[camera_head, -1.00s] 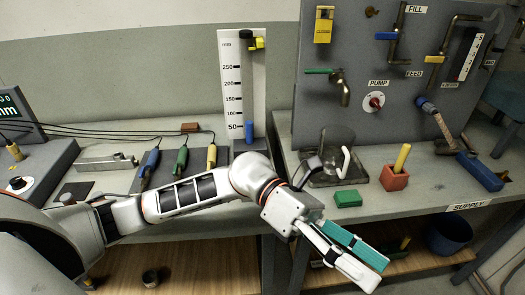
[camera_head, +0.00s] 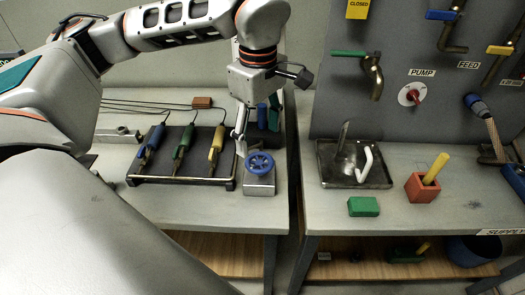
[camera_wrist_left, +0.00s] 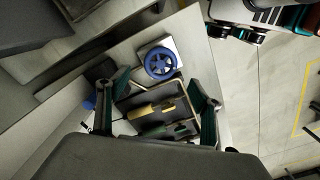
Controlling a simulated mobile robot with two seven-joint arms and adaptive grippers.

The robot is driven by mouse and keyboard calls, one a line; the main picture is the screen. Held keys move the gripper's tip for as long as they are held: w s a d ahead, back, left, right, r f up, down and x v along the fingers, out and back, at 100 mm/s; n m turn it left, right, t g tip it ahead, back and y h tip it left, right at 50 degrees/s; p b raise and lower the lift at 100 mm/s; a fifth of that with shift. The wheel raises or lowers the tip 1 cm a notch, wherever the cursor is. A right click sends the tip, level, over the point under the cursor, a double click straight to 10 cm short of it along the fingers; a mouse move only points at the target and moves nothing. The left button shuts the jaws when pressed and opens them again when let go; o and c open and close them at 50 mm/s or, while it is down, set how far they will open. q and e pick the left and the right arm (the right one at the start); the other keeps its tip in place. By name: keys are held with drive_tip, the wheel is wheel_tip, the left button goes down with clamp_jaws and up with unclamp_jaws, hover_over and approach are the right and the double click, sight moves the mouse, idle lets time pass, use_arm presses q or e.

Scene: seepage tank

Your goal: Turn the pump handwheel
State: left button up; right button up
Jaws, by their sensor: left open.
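A blue handwheel (camera_head: 260,163) sits on a small light metal block (camera_head: 260,184) near the bench's front edge; no label shows on it. It also shows in the left wrist view (camera_wrist_left: 160,62), just beyond my fingertips. My left gripper (camera_head: 257,132) points down behind the wheel in the head view, open and empty. Its two fingers (camera_wrist_left: 158,82) stand wide apart in the wrist view; I cannot tell whether they touch the wheel. A red knob (camera_head: 411,95) sits beside the PUMP label (camera_head: 423,72) on the grey panel. My right gripper is not in view.
A rack (camera_head: 185,181) with blue, green and yellow handled probes is left of the wheel. Across a gap, the right bench holds a dark tray (camera_head: 380,177), a green block (camera_head: 363,207) and a red holder (camera_head: 422,188). Cables run behind the rack.

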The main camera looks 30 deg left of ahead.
sight(259, 161)
use_arm(q)
wheel_tip(259, 161, down, 7)
drive_tip(key=shift+r, duration=0.1)
drive_tip(key=shift+c, duration=0.3)
drive_tip(key=c, duration=1)
